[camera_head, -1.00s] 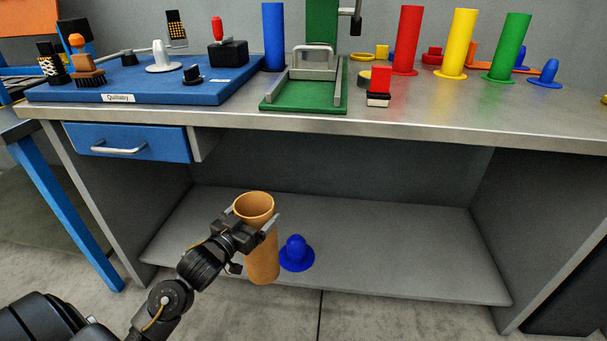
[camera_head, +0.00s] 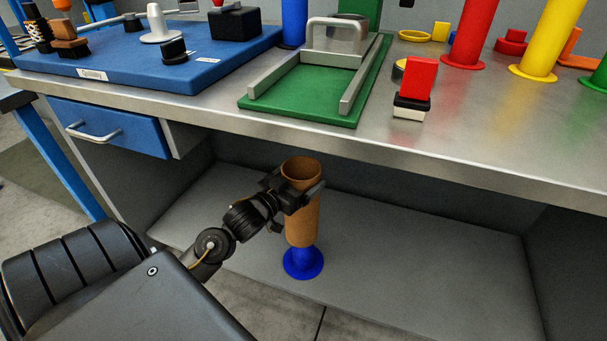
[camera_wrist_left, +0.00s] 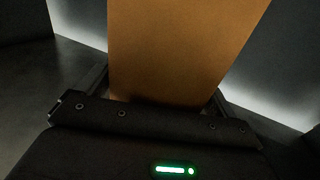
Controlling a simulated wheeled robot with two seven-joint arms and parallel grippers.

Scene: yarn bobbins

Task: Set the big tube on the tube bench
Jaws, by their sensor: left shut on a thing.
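The big tube is a brown, open-topped cylinder (camera_head: 303,222), upright in the head view, below the front edge of the steel bench top (camera_head: 480,160). My left gripper (camera_head: 298,190) is shut on it near its upper end. In the left wrist view the tube (camera_wrist_left: 180,50) fills the space between the fingers. A blue flanged peg (camera_head: 303,264) shows just under the tube's lower end; I cannot tell whether they touch. On the bench a green plate with grey rails (camera_head: 310,95) stands at the middle. My right gripper is not in view.
A blue board (camera_head: 150,75) with tools covers the bench's left part. A red and black block (camera_head: 416,85) stands right of the green plate. Red (camera_head: 470,35) and yellow (camera_head: 548,40) columns stand at the back right. A blue drawer (camera_head: 110,125) hangs under the bench.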

